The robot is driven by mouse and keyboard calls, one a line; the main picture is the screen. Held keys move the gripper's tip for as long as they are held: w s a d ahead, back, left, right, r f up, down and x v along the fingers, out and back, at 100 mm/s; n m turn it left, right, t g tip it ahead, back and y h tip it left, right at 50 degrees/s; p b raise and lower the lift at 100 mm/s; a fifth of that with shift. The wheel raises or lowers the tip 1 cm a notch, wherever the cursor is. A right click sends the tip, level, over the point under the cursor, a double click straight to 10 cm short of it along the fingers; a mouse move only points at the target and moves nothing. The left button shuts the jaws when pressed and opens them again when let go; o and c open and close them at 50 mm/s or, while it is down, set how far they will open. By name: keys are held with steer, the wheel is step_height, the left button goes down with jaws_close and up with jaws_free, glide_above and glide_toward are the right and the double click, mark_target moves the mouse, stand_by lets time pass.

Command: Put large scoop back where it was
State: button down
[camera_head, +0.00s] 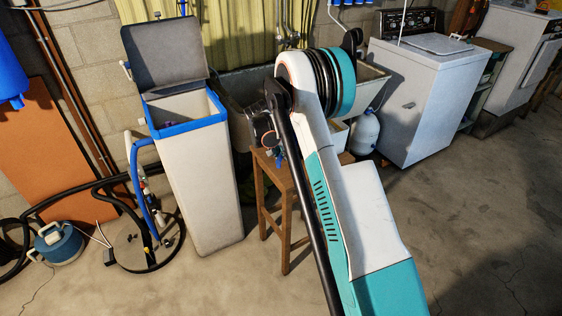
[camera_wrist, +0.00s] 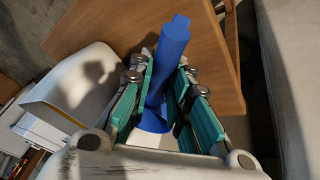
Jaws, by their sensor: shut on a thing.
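My gripper (camera_wrist: 165,100) is shut on the large scoop (camera_wrist: 172,45), a blue one, with its teal pads on either side. The blue handle sticks out beyond the fingers, over the wooden stool top (camera_wrist: 115,22). The rest of the scoop is partly hidden by the fingers. In the head view my gripper (camera_head: 270,140) is above the wooden stool (camera_head: 302,212), largely hidden by my arm. A small bit of blue scoop (camera_head: 279,162) shows below it. I cannot tell if the scoop touches the stool.
The white softener tank (camera_head: 202,195) with a blue rim stands left of the stool, its grey lid (camera_head: 165,52) open. A white container (camera_wrist: 95,82) is left of the fingers in the wrist view. A sink (camera_head: 238,90) is behind. Floor is clear at right.

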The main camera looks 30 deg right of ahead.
steer(key=shift+f+b, duration=0.5)
steer(key=shift+f, duration=1.35)
steer(key=shift+f, duration=0.1)
steer(key=c, duration=1.5)
jaws_free()
